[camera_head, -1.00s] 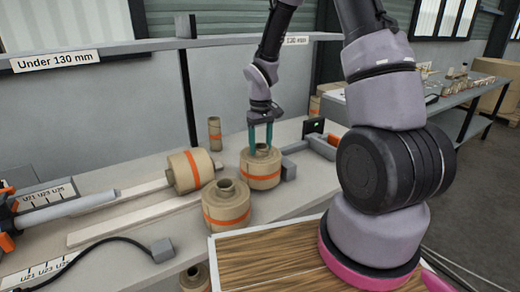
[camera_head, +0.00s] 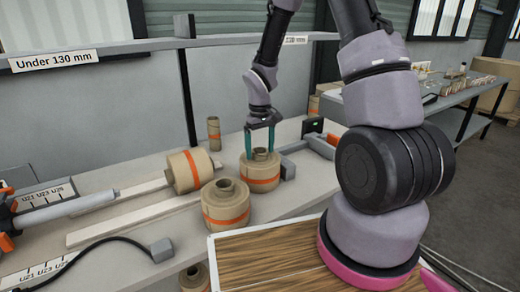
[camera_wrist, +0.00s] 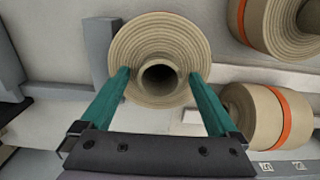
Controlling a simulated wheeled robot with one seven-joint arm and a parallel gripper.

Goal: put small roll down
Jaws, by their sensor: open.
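A small kraft roll (camera_head: 260,176) with an orange band stands upright on the grey bench, its core facing up. My gripper (camera_head: 261,153) is open above it, with its teal fingers pointing down on either side of the core. In the wrist view the roll (camera_wrist: 160,35) lies just past the fingertips of my gripper (camera_wrist: 159,75), with the hollow core between them. The fingers stand apart from the core. Whether the fingertips touch the roll's top cannot be told.
A second upright roll (camera_head: 226,203) stands close in front, and a roll on its side (camera_head: 188,170) lies to the left. A thin roll (camera_head: 214,132) stands behind. A grey block (camera_head: 287,168) sits just right of the small roll. A wooden-topped surface (camera_head: 270,262) is in front.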

